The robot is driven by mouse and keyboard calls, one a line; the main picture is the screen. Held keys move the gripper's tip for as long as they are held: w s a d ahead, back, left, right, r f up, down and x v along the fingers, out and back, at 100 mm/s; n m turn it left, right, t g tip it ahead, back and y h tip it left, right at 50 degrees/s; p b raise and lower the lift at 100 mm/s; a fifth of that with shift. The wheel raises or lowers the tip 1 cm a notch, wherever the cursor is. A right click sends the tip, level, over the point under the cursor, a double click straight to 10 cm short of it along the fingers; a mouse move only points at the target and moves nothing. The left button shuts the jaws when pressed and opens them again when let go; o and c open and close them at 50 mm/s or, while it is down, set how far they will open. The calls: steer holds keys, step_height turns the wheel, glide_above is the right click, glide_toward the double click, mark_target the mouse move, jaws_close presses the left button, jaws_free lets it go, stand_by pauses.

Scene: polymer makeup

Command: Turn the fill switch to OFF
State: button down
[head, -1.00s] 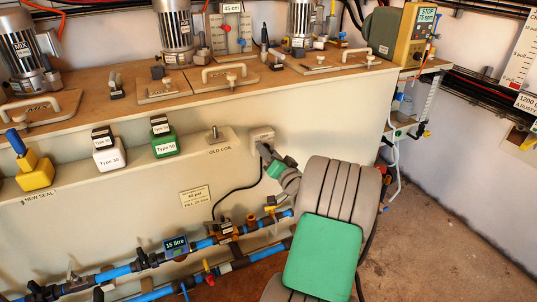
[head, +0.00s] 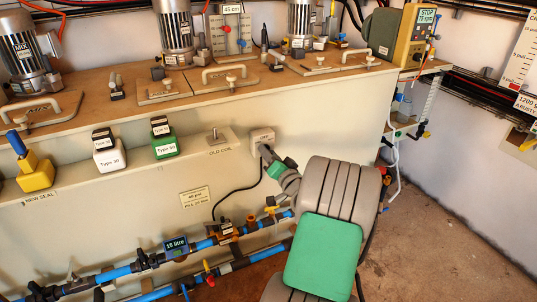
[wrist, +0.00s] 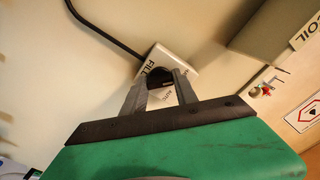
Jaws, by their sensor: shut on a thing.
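The fill switch is a small white box (head: 262,136) on the pale tank wall, with a dark cable hanging from it. It also shows in the wrist view (wrist: 181,62), where the word FILL is on its face. My gripper (head: 266,151) reaches up to the lower part of the switch. In the wrist view my gripper (wrist: 161,77) has its two grey fingers on either side of the dark knob, shut on it. The fingers hide much of the knob, so its exact setting is hard to read.
A ledge to the left holds a green block (head: 165,147), a white block (head: 109,160) and a yellow block (head: 36,174). Blue pipes with valves (head: 178,246) run below. Motors and lids crowd the wooden top. The floor at right (head: 430,240) is clear.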

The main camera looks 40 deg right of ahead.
steer(key=m+p, duration=0.5)
steer(key=m, duration=0.4)
steer(key=shift+p, duration=0.3)
stand_by(0.3)
steer(key=c, duration=1)
jaws_free()
steer(key=shift+o, duration=0.2)
steer(key=p+v, duration=0.1)
steer(key=v, duration=0.6)
steer(key=shift+s, duration=0.4)
